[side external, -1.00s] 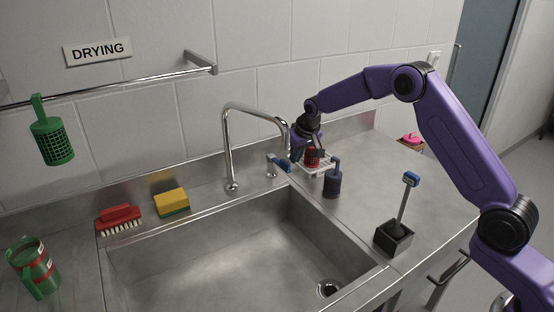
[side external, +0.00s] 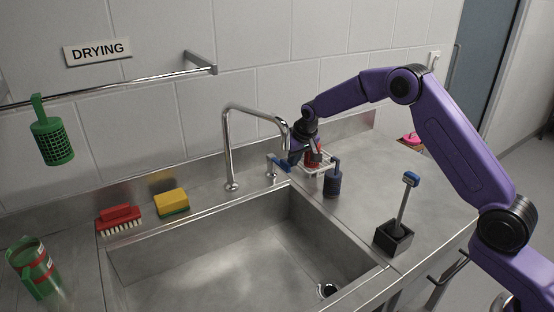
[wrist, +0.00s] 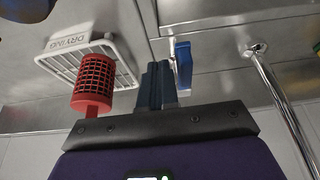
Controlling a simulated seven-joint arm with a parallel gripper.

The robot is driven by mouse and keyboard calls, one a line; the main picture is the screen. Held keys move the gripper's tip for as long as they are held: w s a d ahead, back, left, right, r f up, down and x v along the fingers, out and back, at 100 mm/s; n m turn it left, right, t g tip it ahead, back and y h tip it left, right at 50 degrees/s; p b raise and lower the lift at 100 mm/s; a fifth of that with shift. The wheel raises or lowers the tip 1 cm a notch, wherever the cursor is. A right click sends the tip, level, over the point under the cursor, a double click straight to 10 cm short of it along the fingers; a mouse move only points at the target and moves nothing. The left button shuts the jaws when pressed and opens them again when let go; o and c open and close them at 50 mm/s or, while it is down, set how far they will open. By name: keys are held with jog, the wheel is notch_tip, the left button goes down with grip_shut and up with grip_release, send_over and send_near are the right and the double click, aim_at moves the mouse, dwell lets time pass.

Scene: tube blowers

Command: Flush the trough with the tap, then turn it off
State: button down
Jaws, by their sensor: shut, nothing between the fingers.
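The tap has a tall chrome arched spout (side external: 228,150) at the back of the steel trough (side external: 215,250). I see no water stream below it. Its blue lever (side external: 280,162) stands on the ledge right of the spout base and also shows in the wrist view (wrist: 183,65). My gripper (side external: 296,160) is low beside the lever's right end. In the wrist view my fingers (wrist: 157,82) are together and empty, close beside the lever; I cannot tell whether they touch it. The trough's drain (side external: 327,290) is at its front right.
A red mesh basket (wrist: 94,82) is by a white drying rack (wrist: 62,50), close to my gripper. A sponge (side external: 171,202) and red brush (side external: 119,218) lie left.

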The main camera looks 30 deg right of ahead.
jog(key=shift+a, duration=1.9)
jog(key=shift+d+r, duration=0.25)
jog(key=shift+r, duration=0.9)
jog(key=shift+d+r, duration=0.2)
jog(key=shift+r, duration=0.9)
jog(key=shift+a, duration=0.1)
